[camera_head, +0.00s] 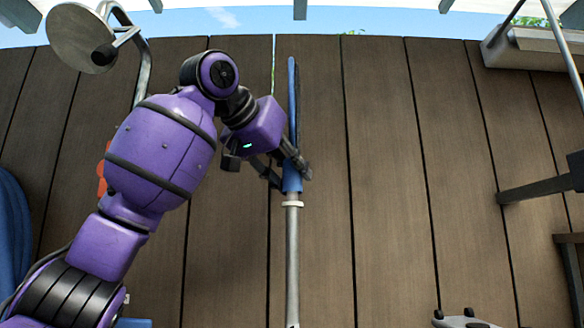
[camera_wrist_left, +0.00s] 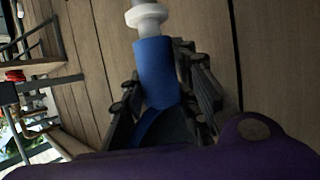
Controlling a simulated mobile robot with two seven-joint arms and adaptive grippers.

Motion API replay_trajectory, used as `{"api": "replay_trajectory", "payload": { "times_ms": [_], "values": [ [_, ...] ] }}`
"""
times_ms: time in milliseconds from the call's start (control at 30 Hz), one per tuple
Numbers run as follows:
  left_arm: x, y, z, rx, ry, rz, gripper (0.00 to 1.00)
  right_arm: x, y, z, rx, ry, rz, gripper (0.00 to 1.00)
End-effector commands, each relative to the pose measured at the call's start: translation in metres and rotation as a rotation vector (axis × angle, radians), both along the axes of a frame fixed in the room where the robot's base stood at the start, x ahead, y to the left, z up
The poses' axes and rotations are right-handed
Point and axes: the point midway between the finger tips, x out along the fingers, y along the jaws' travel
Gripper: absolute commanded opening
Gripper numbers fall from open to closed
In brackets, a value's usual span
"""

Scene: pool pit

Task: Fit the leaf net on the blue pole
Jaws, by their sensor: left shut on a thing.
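A blue part (camera_head: 291,95), narrow and seen nearly edge-on, stands upright in the middle of the head view; I take it for the leaf net. Its lower end is a blue sleeve (camera_head: 292,185), which also shows in the left wrist view (camera_wrist_left: 155,70). My left gripper (camera_head: 286,173) is shut on it, fingers on both sides. Directly below is a pale collar (camera_head: 292,204), also in the wrist view (camera_wrist_left: 147,16), and a grey pole (camera_head: 292,265) running down out of frame, in line with the sleeve. Whether the pole sits inside the sleeve cannot be told. My right gripper is not in view.
A round pale disc on a bent tube (camera_head: 82,38) is at upper left, a blue thing (camera_head: 14,235) at the left edge. A dark bar (camera_head: 535,190) juts in at right. A grey fitting (camera_head: 462,320) shows at bottom right.

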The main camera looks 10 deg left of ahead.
Motion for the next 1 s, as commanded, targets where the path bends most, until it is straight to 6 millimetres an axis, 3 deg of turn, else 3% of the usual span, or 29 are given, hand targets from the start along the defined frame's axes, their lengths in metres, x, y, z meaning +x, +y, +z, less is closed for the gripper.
{"api": "replay_trajectory", "payload": {
  "times_ms": [1000],
  "values": [
    [0.000, 0.000, -0.016, -0.001, -0.002, 0.000, 0.00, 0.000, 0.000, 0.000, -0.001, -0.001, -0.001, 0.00]
  ]
}}
